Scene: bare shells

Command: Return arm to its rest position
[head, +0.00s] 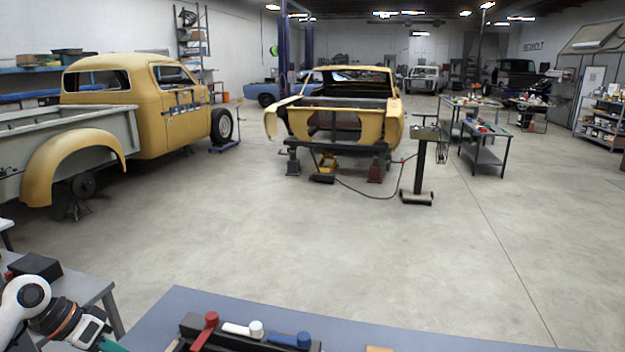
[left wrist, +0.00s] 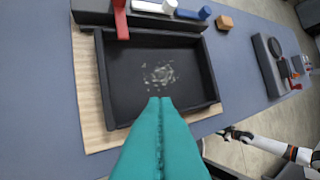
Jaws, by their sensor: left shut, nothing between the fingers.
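My left gripper has teal fingers pressed together in the left wrist view (left wrist: 161,104), with nothing between them. They point over a black tray (left wrist: 106,82); whether they touch it I cannot tell. In the head view my left arm is at the bottom left corner, and only a bit of teal (head: 112,345) shows at the frame edge. A white arm with a dark end (left wrist: 234,134) shows at the right of the left wrist view, beyond the table edge. It looks like my right arm, but its fingers are too small to read.
The tray lies on a wooden board (left wrist: 92,112) on a blue-grey table (left wrist: 40,80). Red (left wrist: 121,20), white (left wrist: 152,7) and blue (left wrist: 193,14) handles stand at a black rack. A small wooden block (left wrist: 225,22) is beside it. Open floor (head: 300,250) and car shells (head: 335,110) lie beyond.

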